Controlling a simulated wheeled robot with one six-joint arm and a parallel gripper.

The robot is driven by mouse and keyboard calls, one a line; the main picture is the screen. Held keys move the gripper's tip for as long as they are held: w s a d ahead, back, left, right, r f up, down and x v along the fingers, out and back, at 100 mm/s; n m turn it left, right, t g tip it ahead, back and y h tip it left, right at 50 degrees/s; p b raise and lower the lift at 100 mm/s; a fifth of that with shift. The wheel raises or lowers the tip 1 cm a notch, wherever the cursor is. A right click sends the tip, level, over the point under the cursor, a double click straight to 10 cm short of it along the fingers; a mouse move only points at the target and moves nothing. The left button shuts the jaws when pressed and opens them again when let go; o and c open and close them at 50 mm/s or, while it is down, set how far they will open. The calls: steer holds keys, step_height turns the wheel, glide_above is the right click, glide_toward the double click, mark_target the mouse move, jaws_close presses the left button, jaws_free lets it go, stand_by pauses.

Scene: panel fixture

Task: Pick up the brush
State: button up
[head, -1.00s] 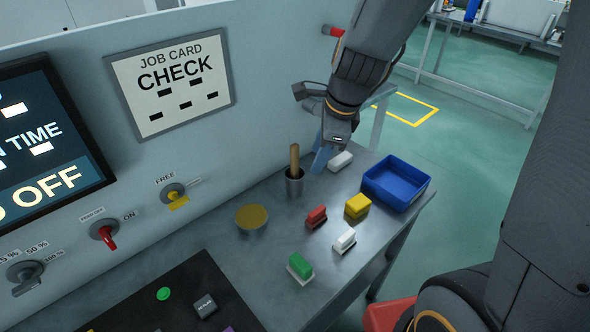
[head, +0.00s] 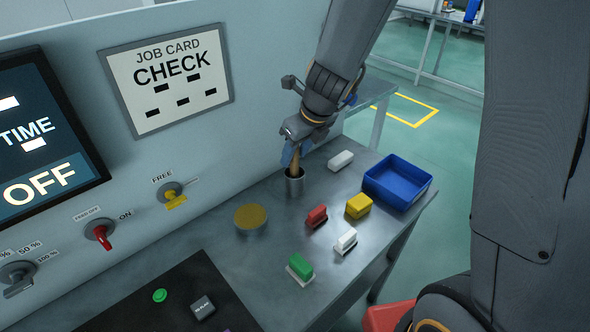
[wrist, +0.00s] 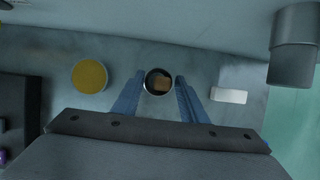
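The brush shows as a wooden handle (head: 296,160) standing in a small metal cup (head: 295,187) on the bench. Its lower end is hidden in the cup. My gripper (head: 294,153) is above the cup, with its blue fingers pointing down around the upper handle. In the wrist view, the two fingers of my gripper (wrist: 159,90) are spread apart, one on each side of the cup (wrist: 148,88). The end of the handle (wrist: 162,82) shows between them, with no clear contact.
The upright panel stands close behind the cup. A yellow-topped round pad (head: 251,217) lies left of it. Red (head: 317,215), yellow (head: 359,205), green (head: 301,265) and white (head: 341,160) blocks and a blue bin (head: 397,183) are to the right and front.

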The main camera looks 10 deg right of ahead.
steer(key=shift+x, duration=0.8)
steer(key=shift+c, duration=0.4)
jaws_close()
steer(key=shift+r, duration=0.1)
